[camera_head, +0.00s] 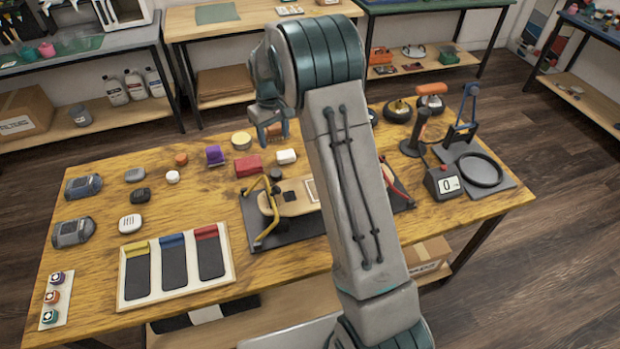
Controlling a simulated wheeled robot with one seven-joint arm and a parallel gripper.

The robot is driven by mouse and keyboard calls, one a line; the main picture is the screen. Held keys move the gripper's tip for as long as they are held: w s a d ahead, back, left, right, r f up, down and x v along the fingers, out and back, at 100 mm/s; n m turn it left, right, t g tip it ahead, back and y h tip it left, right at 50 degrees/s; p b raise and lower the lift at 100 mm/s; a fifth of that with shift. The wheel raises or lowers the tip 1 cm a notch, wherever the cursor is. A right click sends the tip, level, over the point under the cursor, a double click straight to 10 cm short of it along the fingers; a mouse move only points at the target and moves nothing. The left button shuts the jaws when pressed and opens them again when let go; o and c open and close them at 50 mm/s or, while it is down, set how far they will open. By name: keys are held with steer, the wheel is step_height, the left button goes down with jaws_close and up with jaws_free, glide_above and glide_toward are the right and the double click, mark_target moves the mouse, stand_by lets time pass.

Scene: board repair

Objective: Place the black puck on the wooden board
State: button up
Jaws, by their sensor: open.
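The wooden board (296,199) lies in the middle of the workbench on a dark mat, with a yellow clamp at its left end. My arm hides its right part. A small dark round piece that looks like the black puck (276,174) is at the board's far left edge; I cannot tell whether it rests on the board or just behind it. My gripper (271,131) is open and seems empty, above the far side of the bench. It is apart from the dark piece and the board.
A red block (248,166) and a white block (286,157) are behind the board. A tray with three dark pads (232,262) lies front left.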

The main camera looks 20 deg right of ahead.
steer(key=s+d+r+m, duration=0.1)
steer(key=s+r, duration=0.7)
steer(key=s+r+m+t, duration=0.1)
steer(key=s+r, duration=0.1)
steer(key=s, duration=1)
steer(key=s+d+r+m+t, duration=0.1)
steer(key=s+r, duration=0.2)
steer(key=s, duration=1)
steer(key=shift+s+d+m+t, duration=0.25)
steer(key=shift+m+t, duration=0.15)
steer(key=shift+s+f, duration=0.2)
steer(key=shift+s, duration=0.25)
steer(key=c, duration=0.4)
steer(key=shift+c, duration=0.2)
steer(key=shift+a, duration=0.1)
